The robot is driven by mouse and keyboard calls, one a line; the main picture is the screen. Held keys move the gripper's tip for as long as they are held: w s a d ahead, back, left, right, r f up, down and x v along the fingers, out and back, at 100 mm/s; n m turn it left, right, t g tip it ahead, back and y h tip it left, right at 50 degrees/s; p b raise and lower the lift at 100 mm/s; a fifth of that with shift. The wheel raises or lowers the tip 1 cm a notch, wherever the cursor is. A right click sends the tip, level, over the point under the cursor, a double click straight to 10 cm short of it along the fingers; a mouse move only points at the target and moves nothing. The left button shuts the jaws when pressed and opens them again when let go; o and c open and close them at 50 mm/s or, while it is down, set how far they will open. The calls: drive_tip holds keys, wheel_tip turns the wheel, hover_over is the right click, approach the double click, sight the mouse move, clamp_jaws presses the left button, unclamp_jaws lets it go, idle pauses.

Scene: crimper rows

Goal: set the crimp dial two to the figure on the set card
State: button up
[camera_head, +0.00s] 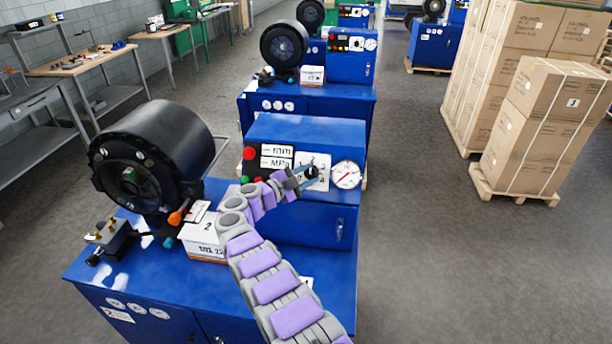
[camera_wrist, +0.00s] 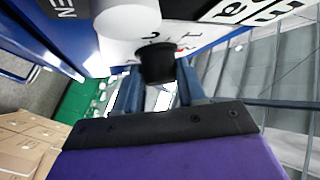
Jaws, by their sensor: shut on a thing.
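The crimp dial (camera_head: 321,160) is a white plate with dark marks on the front of the nearest blue control box, left of a round gauge. Its black knob (camera_wrist: 157,62) shows in the wrist view between my fingers. My gripper (camera_head: 309,173) is at the dial and shut on the knob. In the wrist view my gripper (camera_wrist: 157,88) has a finger on each side of the knob. My gripper partly covers the dial, so its setting cannot be read. A white box marked 2 (camera_head: 204,239) sits on the same bench. I cannot tell which label is the set card.
The gauge (camera_head: 346,174) is close right of my gripper. A black crimper head (camera_head: 150,160) and a small vise-like tool (camera_head: 112,240) stand at the left. Another blue crimper station (camera_head: 350,65) is behind. Stacked cartons (camera_head: 545,115) stand on pallets at right, with clear floor between.

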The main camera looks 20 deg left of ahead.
drive_tip(key=shift+m+g, duration=0.3)
idle(0.6)
drive_tip(key=o, duration=0.7)
drive_tip(key=shift+c, duration=0.2)
drive_tip(key=o, duration=0.4)
drive_tip(key=shift+w+a+f, duration=0.1)
drive_tip(key=shift+w+f, duration=0.05)
drive_tip(key=shift+w, duration=0.1)
drive_tip(key=shift+s+a, duration=0.1)
drive_tip(key=shift+s, duration=0.1)
drive_tip(key=v, duration=1.7)
drive_tip(key=shift+w+a, duration=0.15)
drive_tip(key=shift+a, duration=0.2)
